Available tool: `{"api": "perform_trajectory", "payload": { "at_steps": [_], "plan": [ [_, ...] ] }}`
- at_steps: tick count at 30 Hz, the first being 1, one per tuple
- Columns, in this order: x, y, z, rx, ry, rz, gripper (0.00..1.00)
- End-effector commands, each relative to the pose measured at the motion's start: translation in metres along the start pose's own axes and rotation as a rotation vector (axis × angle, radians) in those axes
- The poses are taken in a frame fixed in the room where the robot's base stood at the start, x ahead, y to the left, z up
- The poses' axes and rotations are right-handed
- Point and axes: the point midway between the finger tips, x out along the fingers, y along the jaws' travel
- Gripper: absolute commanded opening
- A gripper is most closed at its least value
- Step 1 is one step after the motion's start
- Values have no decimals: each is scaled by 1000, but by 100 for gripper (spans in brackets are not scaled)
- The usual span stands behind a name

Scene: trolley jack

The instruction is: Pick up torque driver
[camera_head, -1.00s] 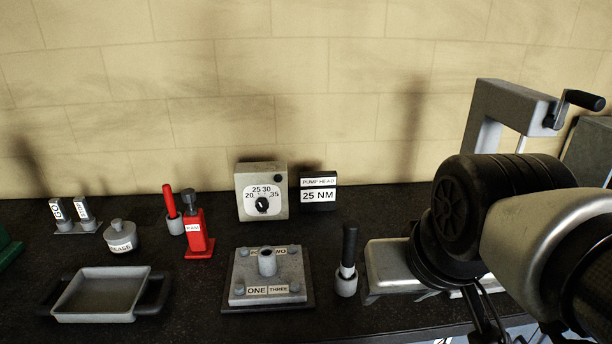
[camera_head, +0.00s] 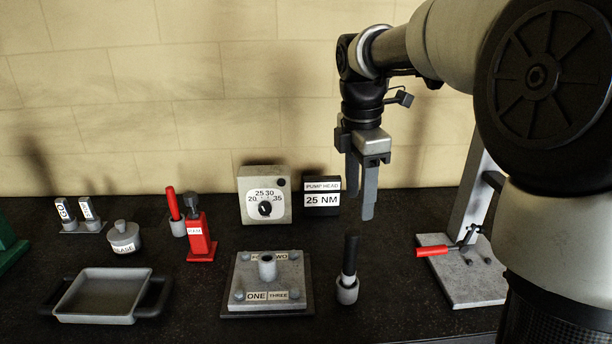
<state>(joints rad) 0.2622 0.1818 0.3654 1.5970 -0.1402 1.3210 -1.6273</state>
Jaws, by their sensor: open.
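A black-handled tool (camera_head: 350,258), which looks like the torque driver, stands upright in a small grey cup (camera_head: 347,291) right of the pump-head plate. Its lower end is hidden inside the cup. My gripper (camera_head: 360,208) points down, open and empty. In the picture its fingertips are a little above the top of the black handle and slightly to the right. The fingers are apart from the handle; how far apart in depth I cannot tell.
A plate with bolts (camera_head: 232,297) lies left of the cup. Behind are a dial box (camera_head: 283,211) and a "25 NM" sign (camera_head: 322,211). A red ram (camera_head: 200,243), red-handled tool (camera_head: 172,203), lidded pot (camera_head: 124,238) and tray (camera_head: 75,310) stand left. A stand with red lever (camera_head: 432,251) is right.

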Motion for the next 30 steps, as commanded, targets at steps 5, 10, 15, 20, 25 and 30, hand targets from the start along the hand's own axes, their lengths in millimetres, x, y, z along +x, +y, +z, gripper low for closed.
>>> {"api": "perform_trajectory", "payload": {
  "at_steps": [5, 10, 15, 20, 25, 30],
  "plan": [
    [10, 33, 8, -275, 69, -34, 48],
    [22, 38, 9, -343, 86, -39, 48],
    [56, 36, 6, -343, 86, -41, 48],
    [90, 34, 4, -342, 86, -41, 48],
    [120, 33, 2, -341, 85, -39, 48],
    [133, 32, 1, -341, 84, -37, 48]
  ]
}}
